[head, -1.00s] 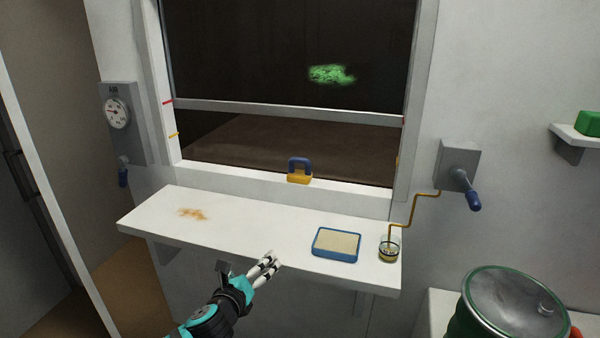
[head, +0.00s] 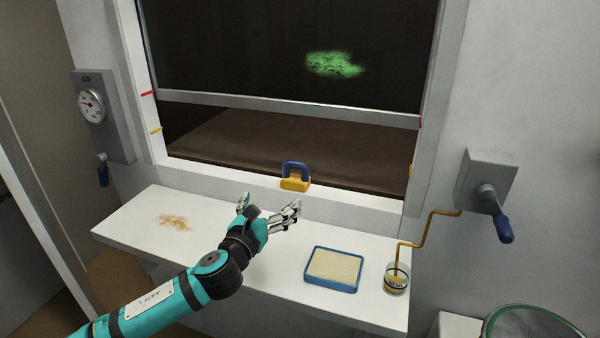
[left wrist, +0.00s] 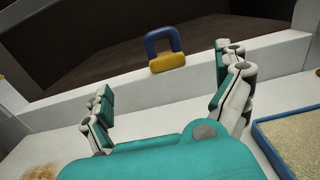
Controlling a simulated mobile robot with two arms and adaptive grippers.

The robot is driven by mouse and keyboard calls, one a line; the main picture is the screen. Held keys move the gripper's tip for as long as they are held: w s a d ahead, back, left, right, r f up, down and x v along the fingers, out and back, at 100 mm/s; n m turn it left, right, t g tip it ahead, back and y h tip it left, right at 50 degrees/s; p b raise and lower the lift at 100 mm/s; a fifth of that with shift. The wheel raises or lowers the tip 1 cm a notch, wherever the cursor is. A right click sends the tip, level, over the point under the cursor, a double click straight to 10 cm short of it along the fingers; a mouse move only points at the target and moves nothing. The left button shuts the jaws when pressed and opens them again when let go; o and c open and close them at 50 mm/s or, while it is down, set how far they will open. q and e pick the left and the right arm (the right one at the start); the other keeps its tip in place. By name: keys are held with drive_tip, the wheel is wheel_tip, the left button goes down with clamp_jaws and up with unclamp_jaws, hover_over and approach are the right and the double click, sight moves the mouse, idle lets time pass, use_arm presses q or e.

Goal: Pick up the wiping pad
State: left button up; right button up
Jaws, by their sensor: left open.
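The wiping pad (head: 295,183), a yellow block with a blue arched handle, stands on the sill at the foot of the window opening. It also shows in the left wrist view (left wrist: 168,62), upright beyond the fingers, in line with the gap between them. My left gripper (head: 270,204) is open and empty above the white shelf, in front of the pad and a little left of it, not touching it. My right gripper does not show.
The white shelf (head: 130,222) carries an orange-brown stain (head: 174,222) at left, a blue tray (head: 333,286) with a beige filling, and a glass (head: 396,282) under a bent brass pipe (head: 428,232). A raised window frame (head: 290,109) crosses above the pad. A crank (head: 497,217) juts from the right wall.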

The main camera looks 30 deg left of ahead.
use_arm(q)
drive_tip(key=p, duration=0.1)
approach(296, 178)
wheel_tip(296, 178, up, 3)
drive_tip(key=x, duration=0.4)
drive_tip(key=shift+a+f+p, duration=0.25)
drive_tip(key=shift+a+p, duration=0.05)
drive_tip(key=shift+w+a, duration=0.15)
drive_tip(key=shift+w, duration=0.55)
drive_tip(key=p+x, duration=0.1)
drive_tip(key=x, duration=0.2)
drive_tip(key=shift+w+f, duration=0.15)
drive_tip(key=shift+w, duration=0.15)
drive_tip(key=shift+w+f, duration=0.1)
drive_tip(key=shift+w, duration=0.45)
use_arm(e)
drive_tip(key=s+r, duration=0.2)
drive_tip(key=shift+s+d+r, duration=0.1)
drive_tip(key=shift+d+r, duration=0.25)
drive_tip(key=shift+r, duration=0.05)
use_arm(q)
drive_tip(key=shift+c, duration=0.4)
drive_tip(key=c, duration=1.2)
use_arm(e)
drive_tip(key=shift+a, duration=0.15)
